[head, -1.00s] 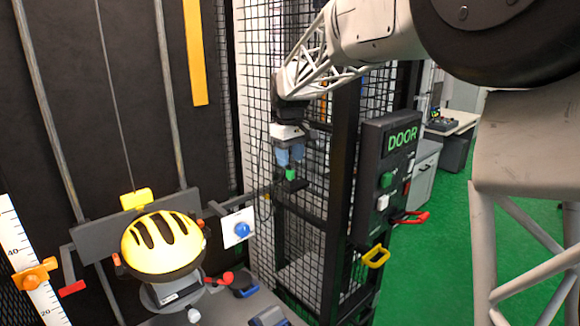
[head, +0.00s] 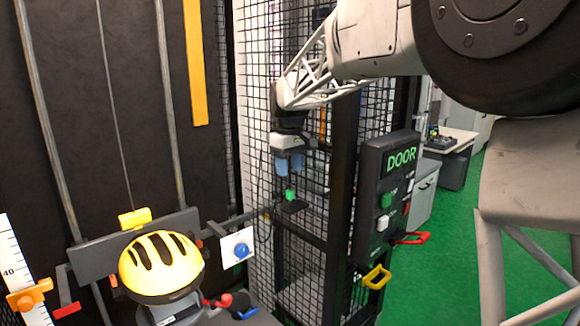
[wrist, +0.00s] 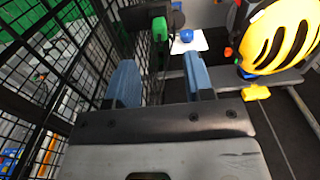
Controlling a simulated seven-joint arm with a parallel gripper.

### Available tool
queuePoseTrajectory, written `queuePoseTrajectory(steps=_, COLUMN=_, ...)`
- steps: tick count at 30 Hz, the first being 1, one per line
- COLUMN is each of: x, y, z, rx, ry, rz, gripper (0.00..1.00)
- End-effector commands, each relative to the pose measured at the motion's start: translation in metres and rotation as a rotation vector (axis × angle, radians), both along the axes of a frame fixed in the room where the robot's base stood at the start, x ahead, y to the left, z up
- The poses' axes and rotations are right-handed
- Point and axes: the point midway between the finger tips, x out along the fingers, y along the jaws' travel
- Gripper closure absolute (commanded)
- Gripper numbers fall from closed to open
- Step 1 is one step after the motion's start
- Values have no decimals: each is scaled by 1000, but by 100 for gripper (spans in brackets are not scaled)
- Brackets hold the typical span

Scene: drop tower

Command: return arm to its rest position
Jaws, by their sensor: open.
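My gripper (head: 289,163) hangs at mid-height in front of the black mesh fence, its two blue fingers pointing down. In the wrist view the blue fingers (wrist: 161,84) are apart with nothing held between them. A green button (head: 290,195) on a dark bracket is just below the fingers in the head view. In the wrist view the green button (wrist: 160,29) shows beyond the fingertips; I cannot tell the exact gap. My arm reaches in from the upper right.
A yellow helmet (head: 161,264) sits on a stand at lower left, beside a blue knob on a white plate (head: 238,248). The DOOR panel (head: 386,190), with a red handle (head: 411,238) and a yellow handle (head: 377,277), stands right of my gripper. Mesh fence (head: 257,130) is close behind.

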Motion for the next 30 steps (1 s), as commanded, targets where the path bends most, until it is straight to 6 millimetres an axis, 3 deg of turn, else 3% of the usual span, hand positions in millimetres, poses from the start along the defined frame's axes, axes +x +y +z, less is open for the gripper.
queuePoseTrajectory(steps=5, x=-4, y=-4, z=1, rx=1, ry=-2, rz=-8, gripper=52)
queuePoseTrajectory(steps=11, x=-23, y=-21, z=4, rx=3, ry=-13, rz=-45, gripper=52)
queuePoseTrajectory(steps=20, x=-76, y=-63, z=8, rx=11, ry=-42, rz=-146, gripper=52)
queuePoseTrajectory(steps=30, x=-149, y=-111, z=4, rx=23, ry=-79, rz=-277, gripper=52)
